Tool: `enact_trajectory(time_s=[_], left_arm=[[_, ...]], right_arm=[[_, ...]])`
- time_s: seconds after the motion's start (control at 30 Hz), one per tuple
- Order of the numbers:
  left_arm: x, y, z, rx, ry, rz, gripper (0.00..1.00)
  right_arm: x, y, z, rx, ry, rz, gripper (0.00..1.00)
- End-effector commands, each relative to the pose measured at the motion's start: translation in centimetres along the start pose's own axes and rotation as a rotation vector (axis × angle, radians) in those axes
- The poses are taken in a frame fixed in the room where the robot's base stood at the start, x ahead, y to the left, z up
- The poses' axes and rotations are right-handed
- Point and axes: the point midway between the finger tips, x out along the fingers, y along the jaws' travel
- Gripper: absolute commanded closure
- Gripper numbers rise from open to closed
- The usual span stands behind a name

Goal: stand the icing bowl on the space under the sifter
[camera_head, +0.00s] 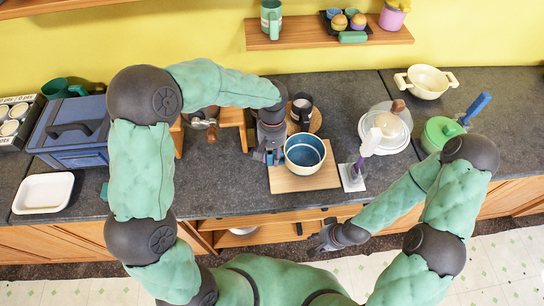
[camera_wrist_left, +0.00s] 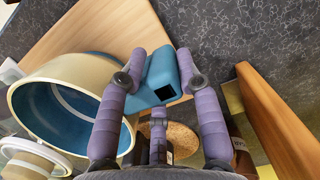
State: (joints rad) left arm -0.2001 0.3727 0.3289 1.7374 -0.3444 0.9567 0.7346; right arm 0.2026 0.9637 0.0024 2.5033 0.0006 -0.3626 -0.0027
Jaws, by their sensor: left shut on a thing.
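The icing bowl (camera_head: 305,153), cream outside and blue inside, is at the wooden board (camera_head: 290,182) in the middle of the counter. It is upright or nearly so; I cannot tell whether it touches the board. My left gripper (camera_head: 268,155) is at its left side. In the left wrist view my purple fingers (camera_wrist_left: 158,82) are shut on the bowl's blue handle block (camera_wrist_left: 165,72). A metal sifter-like thing with a brown handle (camera_head: 203,122) is further left, by a wooden stand (camera_head: 235,118); the space beneath is largely hidden. My right gripper (camera_head: 326,240) is low, in front of the counter.
A dark cup (camera_head: 301,106) stands on a round wooden board behind the bowl. A purple-handled tool (camera_head: 359,166) on a white base is right of it. White plates (camera_head: 385,128) and a green pot (camera_head: 438,134) stand farther right. A blue box (camera_head: 72,130) is at the left.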

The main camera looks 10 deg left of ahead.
Motion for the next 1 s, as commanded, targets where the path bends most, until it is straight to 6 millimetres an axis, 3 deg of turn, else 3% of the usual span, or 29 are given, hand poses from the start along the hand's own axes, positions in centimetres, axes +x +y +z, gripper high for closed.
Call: enact_trajectory(time_s=[0.43, 0.47, 0.5, 0.53, 0.87, 1.0], left_arm=[[0.6, 0.1, -0.2, -0.001, 0.004, 0.004, 1.0], [0.7, 0.0, -0.1, -0.001, 0.001, 0.001, 0.58], [0.7, 0.0, -0.1, -0.001, 0.001, 0.001, 0.46], [0.7, 0.0, -0.1, -0.001, 0.001, 0.001, 0.42], [0.5, 0.0, -0.1, -0.001, 0.001, 0.001, 0.42], [-0.5, 0.0, -0.1, -0.001, 0.003, 0.002, 0.42]], right_arm=[[0.3, 0.1, 0.0, 0.0, 0.0, 0.0, 0.64], [0.2, 0.1, 0.0, 0.0, 0.0, 0.0, 0.64], [0.2, 0.1, 0.0, 0.0, 0.0, 0.0, 0.64], [0.2, 0.1, 0.0, 0.0, 0.0, 0.0, 0.64], [0.1, 0.1, 0.0, 0.0, 0.0, 0.0, 0.64], [-0.1, -0.1, 0.0, 0.0, 0.0, 0.0, 0.64]])
